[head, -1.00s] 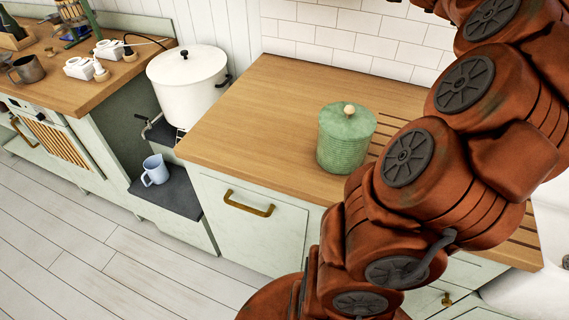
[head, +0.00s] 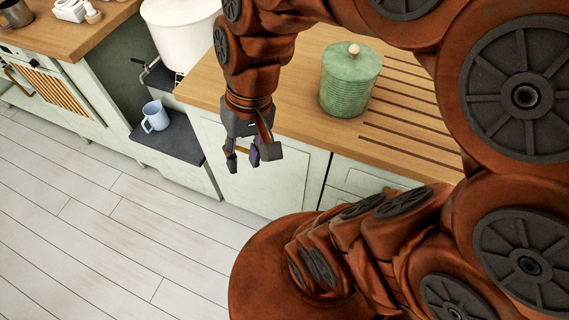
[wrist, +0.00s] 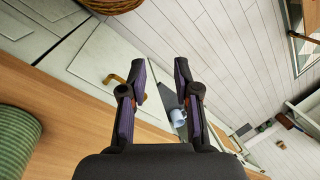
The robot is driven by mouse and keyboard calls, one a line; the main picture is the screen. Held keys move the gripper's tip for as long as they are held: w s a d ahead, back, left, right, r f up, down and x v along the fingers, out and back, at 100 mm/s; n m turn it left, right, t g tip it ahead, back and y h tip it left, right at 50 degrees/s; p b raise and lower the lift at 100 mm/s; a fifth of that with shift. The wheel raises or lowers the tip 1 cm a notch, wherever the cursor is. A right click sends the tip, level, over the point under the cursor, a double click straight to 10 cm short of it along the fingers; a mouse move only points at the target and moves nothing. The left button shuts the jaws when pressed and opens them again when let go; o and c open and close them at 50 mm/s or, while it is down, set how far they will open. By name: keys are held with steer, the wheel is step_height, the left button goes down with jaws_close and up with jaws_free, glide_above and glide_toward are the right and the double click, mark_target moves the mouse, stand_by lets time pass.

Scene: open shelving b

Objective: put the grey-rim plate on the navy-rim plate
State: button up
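Neither the grey-rim plate nor the navy-rim plate can be made out in the head view or the wrist view. My gripper (head: 246,161) hangs fingers-down in front of the counter's cabinet front, above the floor. In the wrist view its two fingers (wrist: 160,70) stand apart with nothing between them, so it is open and empty.
A green lidded canister (head: 350,80) stands on the wooden counter (head: 305,75). A white pot (head: 182,32) stands left of the counter. A blue mug (head: 155,116) rests on a low dark shelf (head: 178,147). The floor (head: 110,225) at left is clear.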

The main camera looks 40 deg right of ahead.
steer(key=s+d+f+n+g+h, duration=0.1)
steer(key=s+d+f+n+h, duration=0.1)
steer(key=s+d, duration=0.2)
steer(key=s, duration=0.2)
steer(key=shift+s+f+h, duration=0.25)
steer(key=shift+s+h, duration=0.1)
steer(key=shift+h, duration=0.05)
stand_by(0.8)
